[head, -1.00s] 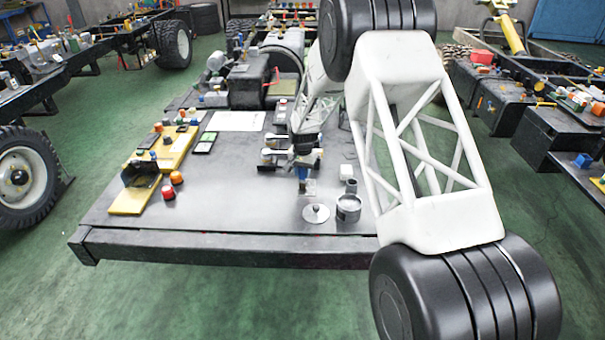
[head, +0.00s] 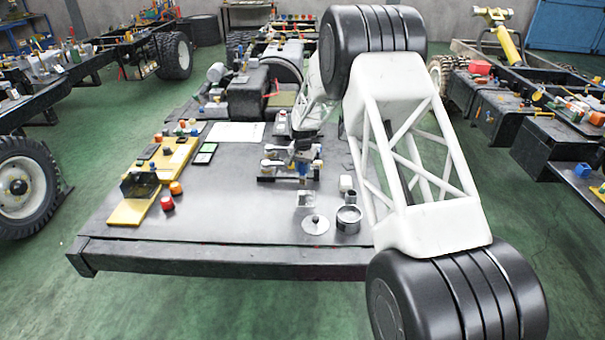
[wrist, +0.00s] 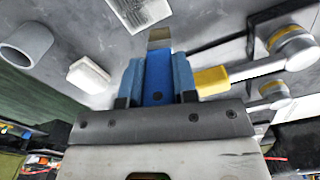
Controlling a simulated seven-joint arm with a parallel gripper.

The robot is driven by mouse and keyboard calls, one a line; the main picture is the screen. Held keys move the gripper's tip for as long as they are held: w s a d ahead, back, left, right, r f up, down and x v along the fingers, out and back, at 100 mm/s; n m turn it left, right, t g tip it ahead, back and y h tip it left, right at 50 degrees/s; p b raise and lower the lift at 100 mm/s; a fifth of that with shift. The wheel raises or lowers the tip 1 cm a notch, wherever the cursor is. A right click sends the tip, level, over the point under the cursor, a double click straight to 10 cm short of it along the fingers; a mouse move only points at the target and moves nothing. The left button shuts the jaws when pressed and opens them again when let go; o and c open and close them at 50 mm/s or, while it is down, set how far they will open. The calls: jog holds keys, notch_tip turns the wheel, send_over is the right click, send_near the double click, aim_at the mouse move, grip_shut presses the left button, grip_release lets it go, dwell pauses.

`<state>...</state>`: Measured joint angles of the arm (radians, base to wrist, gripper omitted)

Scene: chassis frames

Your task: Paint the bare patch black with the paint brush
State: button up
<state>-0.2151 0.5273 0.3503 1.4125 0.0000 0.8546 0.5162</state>
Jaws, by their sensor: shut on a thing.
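My gripper (head: 303,158) is shut on the blue handle of the paint brush (head: 303,172). In the wrist view the brush (wrist: 159,40) sticks out between the blue finger pads, its metal ferrule and end showing; the bristle colour is unclear. The bare patch (head: 306,199) is a pale square on the grey deck, just in front of the brush in the head view. A pale mottled panel at the top of the wrist view (wrist: 140,10) appears to be this patch, apart from the brush end. An open round can (head: 348,219) stands right of the patch; its contents are unclear.
A round lid with a knob (head: 315,224) lies in front of the patch. A small white block (head: 346,183) stands behind the can. A dark rack with more handled tools (wrist: 287,45) is close beside my gripper. Yellow plates (head: 135,208) with parts lie left; mid-left deck is clear.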

jog(key=shift+r, duration=2.5)
jog(key=shift+f, duration=0.15)
